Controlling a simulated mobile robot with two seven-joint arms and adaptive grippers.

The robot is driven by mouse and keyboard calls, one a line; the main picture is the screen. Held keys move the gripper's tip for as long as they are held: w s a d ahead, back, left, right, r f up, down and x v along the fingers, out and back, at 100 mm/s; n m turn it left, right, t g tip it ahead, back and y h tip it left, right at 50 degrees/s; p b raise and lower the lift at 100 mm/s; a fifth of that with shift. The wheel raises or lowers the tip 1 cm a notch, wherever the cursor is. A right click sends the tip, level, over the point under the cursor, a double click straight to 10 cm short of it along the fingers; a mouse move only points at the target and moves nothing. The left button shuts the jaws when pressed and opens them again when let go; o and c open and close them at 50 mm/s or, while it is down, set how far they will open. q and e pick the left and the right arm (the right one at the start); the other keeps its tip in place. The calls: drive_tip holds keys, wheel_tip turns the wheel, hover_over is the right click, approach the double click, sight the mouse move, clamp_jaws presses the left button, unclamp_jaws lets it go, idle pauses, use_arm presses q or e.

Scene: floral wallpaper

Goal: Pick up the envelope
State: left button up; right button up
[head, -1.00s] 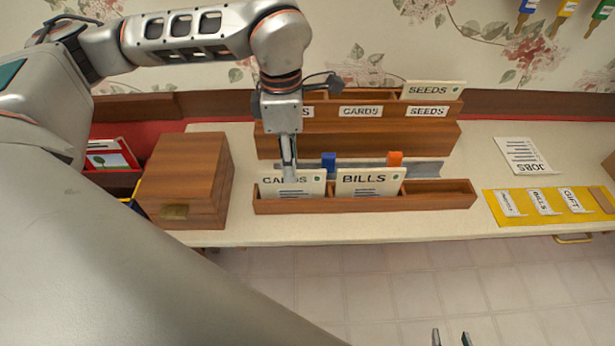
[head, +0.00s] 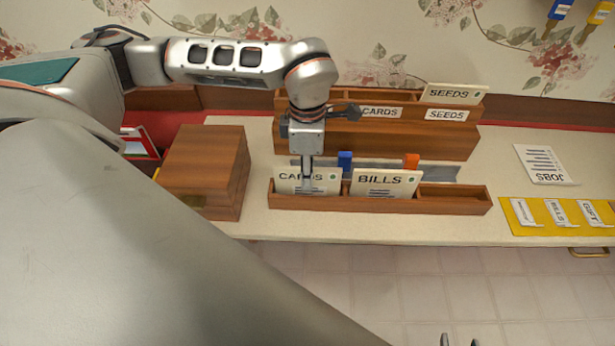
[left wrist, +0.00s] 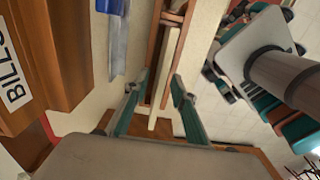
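A cream envelope marked CARDS (head: 288,184) stands in the left part of the low front wooden rack (head: 452,203). A second envelope marked BILLS (head: 400,184) stands beside it on the right. My left gripper (head: 306,188) points down at the CARDS envelope and covers part of its lettering. In the left wrist view, the left gripper's fingers (left wrist: 158,108) are spread, with a cream envelope edge (left wrist: 170,75) between them and visible gaps at the sides. My right gripper (head: 460,342) shows only as two separated fingertips at the bottom edge.
A taller wooden organizer (head: 400,140) with CARDS and SEEDS labels stands behind, holding a SEEDS envelope (head: 452,93). A wooden box (head: 205,165) is left. A JOBS sheet (head: 543,163) and yellow holder (head: 525,225) lie right. Blue (head: 345,160) and orange (head: 411,161) items stand behind the rack.

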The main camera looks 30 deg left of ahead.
use_arm(q)
clamp_jaws()
